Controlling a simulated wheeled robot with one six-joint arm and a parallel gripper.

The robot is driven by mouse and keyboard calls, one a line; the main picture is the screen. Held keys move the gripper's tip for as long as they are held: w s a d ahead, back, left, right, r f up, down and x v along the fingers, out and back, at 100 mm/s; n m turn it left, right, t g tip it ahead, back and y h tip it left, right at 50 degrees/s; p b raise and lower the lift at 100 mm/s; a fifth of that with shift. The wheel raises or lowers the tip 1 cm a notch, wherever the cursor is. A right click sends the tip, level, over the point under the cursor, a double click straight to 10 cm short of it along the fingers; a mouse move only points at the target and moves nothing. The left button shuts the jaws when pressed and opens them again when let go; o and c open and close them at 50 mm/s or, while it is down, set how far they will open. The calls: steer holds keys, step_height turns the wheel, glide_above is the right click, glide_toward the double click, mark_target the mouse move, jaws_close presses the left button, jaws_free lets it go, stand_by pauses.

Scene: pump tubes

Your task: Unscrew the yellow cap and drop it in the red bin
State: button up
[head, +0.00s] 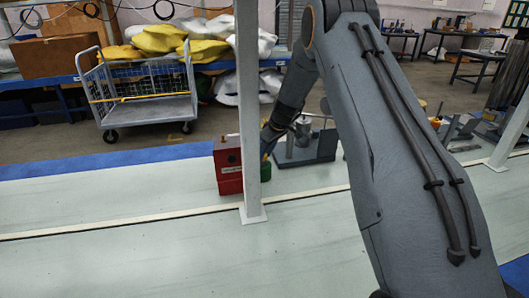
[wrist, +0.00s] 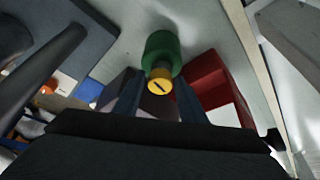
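The yellow cap (wrist: 159,81) sits on the end of a green cylinder (wrist: 161,50) in the wrist view, with a dark slot-like mark on its face. My gripper (wrist: 157,92) is open, with one finger on each side of the cap in the picture. I cannot tell whether either finger touches it. The red bin (wrist: 204,76) is just right of the right finger. In the head view the red bin (head: 228,166) stands on the pale surface, and a bit of the green cylinder (head: 265,171) shows beside the white post, which hides much of this spot.
The white post (head: 250,120) rises right beside the bin. A grey metal fixture (head: 305,147) stands behind my gripper. The pale surface (head: 120,235) in front is clear.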

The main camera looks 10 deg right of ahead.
steer(key=shift+s+a+r+m+h+p, duration=0.15)
steer(key=shift+m+h+p, duration=0.15)
steer(key=shift+m+p, duration=0.55)
steer(key=shift+m+t, duration=0.3)
steer(key=shift+m, duration=0.45)
steer(key=shift+a+m+h+p, duration=0.1)
steer(key=shift+m+h+p, duration=0.45)
steer(key=shift+p, duration=0.3)
steer(key=shift+m+h+p, duration=0.35)
steer(key=shift+m+p, duration=0.5)
steer(key=shift+m, duration=0.3)
steer(key=c, duration=0.9)
